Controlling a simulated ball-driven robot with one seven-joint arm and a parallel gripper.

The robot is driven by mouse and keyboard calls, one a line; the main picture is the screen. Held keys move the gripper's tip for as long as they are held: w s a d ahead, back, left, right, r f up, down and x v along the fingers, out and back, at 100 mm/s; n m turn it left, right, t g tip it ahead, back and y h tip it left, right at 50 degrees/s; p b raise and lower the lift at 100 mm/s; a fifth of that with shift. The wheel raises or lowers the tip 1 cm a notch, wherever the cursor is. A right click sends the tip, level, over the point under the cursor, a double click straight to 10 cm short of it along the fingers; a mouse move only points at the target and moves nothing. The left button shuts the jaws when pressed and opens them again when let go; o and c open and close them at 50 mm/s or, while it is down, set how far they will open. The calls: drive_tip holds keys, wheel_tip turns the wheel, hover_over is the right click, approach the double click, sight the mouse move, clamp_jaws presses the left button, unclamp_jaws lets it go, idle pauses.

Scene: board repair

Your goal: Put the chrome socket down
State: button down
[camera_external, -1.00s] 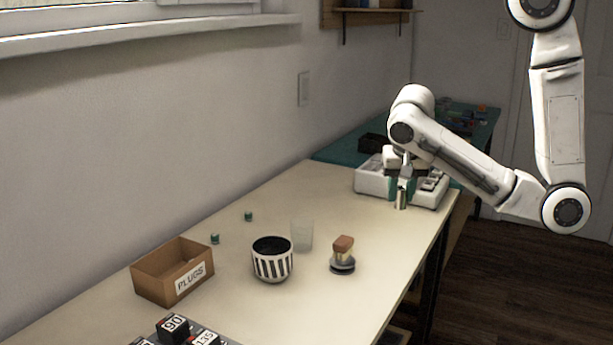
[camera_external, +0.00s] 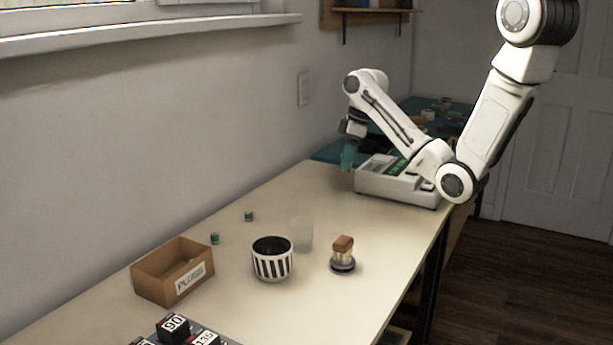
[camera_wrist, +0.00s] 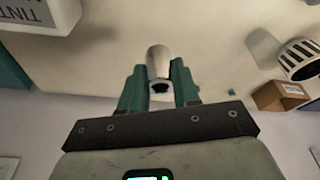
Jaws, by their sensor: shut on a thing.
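The chrome socket (camera_wrist: 158,63) sits between the two green fingers of my gripper (camera_wrist: 158,88) in the wrist view, with its dark open end facing the camera. My gripper is shut on it. In the external view my gripper (camera_external: 348,155) hangs over the far part of the table, just left of the white device. The socket cannot be made out there. The pale tabletop (camera_wrist: 190,25) shows beyond the socket in the wrist view; whether the socket touches it cannot be told.
The white device (camera_external: 395,187) stands right of my gripper. Nearer are a clear cup (camera_external: 302,235), a striped pot (camera_external: 272,263), a brush (camera_external: 343,257), a cardboard box (camera_external: 158,284) labelled PLUGS, and two small green items (camera_external: 248,216). The tabletop left of the device is clear.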

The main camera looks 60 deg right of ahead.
drive_tip(key=w+d+f+b, duration=0.2)
drive_tip(key=w, duration=0.2)
drive_tip(key=w+d+f+n+b, duration=0.1)
drive_tip(key=w+d+f+b, duration=0.2)
drive_tip(key=w, duration=0.2)
drive_tip(key=w+d+f+n+b, duration=0.1)
drive_tip(key=w+d+f+b, duration=0.1)
drive_tip(key=w+d, duration=0.1)
drive_tip(key=shift+w+f+g+b, duration=0.3)
drive_tip(key=shift+w+f+b, duration=0.1)
drive_tip(key=shift+w, duration=0.35)
drive_tip(key=shift+w+f, duration=0.4)
drive_tip(key=shift+f, duration=0.05)
drive_tip(key=shift+d+f, duration=0.1)
drive_tip(key=shift+f, duration=1.5)
drive_tip(key=shift+f, duration=0.1)
drive_tip(key=c, duration=0.8)
unclamp_jaws()
